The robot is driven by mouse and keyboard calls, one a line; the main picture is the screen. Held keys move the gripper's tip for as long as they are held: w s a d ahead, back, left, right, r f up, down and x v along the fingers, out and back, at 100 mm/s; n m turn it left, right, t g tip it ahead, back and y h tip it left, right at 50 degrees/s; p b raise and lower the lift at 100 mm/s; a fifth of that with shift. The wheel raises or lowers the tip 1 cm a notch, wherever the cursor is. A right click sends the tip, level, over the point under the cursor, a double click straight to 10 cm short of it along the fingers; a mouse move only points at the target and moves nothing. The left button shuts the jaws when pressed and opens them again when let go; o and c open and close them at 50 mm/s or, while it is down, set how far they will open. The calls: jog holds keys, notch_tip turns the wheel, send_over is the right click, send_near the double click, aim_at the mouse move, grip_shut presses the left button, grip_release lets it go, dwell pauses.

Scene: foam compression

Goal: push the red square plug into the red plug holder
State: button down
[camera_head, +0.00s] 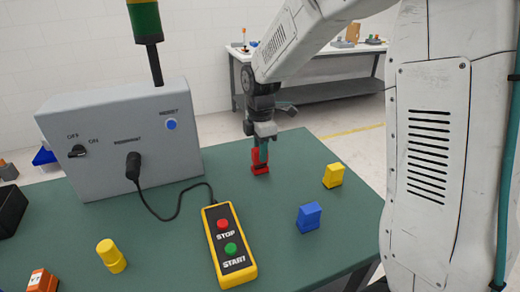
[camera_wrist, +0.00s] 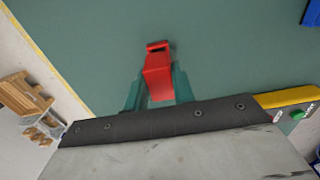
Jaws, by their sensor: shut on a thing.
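My gripper (camera_head: 260,150) points straight down at the back right of the green table, its fingers shut on the red square plug (camera_head: 256,155). The red plug holder (camera_head: 260,170) stands on the table directly under the plug. In the wrist view the red plug (camera_wrist: 158,78) sits between my teal fingertips (camera_wrist: 157,92), and part of the red holder (camera_wrist: 157,46) shows just beyond it. The plug looks at or partly in the holder; how deep it sits, and whether it touches, I cannot tell.
A blue block (camera_head: 309,217) and a yellow block (camera_head: 333,175) stand to the right. A yellow round piece (camera_head: 111,255) stands front left. The grey control box (camera_head: 125,140) and the wired STOP/START pendant (camera_head: 229,245) are left of my gripper. Bare table surrounds the holder.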

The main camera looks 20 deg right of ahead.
jog(key=shift+f, duration=0.8)
jog(key=c, duration=1.1)
grip_release()
jog(key=shift+r, duration=0.1)
jog(key=shift+r, duration=2.9)
notch_tip(320, 180, up, 8)
